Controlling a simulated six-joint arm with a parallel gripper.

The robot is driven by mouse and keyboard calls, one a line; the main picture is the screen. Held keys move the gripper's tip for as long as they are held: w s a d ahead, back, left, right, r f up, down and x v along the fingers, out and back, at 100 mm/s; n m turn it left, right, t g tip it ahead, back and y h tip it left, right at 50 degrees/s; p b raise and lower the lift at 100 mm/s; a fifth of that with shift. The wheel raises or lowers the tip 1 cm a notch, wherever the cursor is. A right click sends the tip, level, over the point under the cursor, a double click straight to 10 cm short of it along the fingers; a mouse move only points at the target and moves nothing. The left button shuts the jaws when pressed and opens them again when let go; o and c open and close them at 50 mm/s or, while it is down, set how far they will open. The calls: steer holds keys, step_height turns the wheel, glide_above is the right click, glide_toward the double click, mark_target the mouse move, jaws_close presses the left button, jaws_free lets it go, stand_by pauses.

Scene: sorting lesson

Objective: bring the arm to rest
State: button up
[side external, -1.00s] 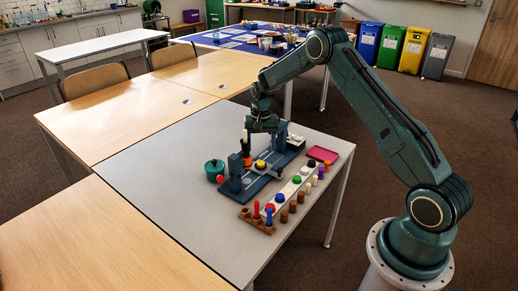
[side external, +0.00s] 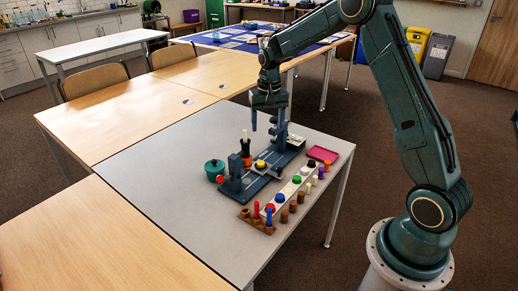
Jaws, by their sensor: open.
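My gripper (side external: 268,122) is open and empty. It hangs, fingers down, above the blue-grey apparatus (side external: 262,185) on the grey table (side external: 165,185). A yellow round piece (side external: 261,164) sits on the middle of the apparatus. One finger overlaps the apparatus's right upright in the picture, and I cannot tell the gap between them.
A green lidded pot (side external: 214,168) stands left of the apparatus. A white strip with coloured knobs (side external: 290,190), a wooden peg rack (side external: 257,221) and a pink tray (side external: 322,154) lie to its right and front. The table's near left is clear.

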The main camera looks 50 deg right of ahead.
steer(key=s+a+r+n+t, duration=0.1)
steer(key=s+a+r+n, duration=0.1)
steer(key=s+a+r, duration=0.45)
steer(key=s+a+r+n+t, duration=0.2)
steer(key=s+a+r, duration=0.2)
steer(key=s+r, duration=0.4)
steer(key=s+a+r+n+t, duration=0.1)
steer(key=s+a+n, duration=0.1)
steer(key=s, duration=0.6)
steer(key=s+a+r+n+t, duration=0.1)
steer(key=s+a, duration=0.3)
steer(key=s, duration=0.3)
steer(key=shift+s+n, duration=0.4)
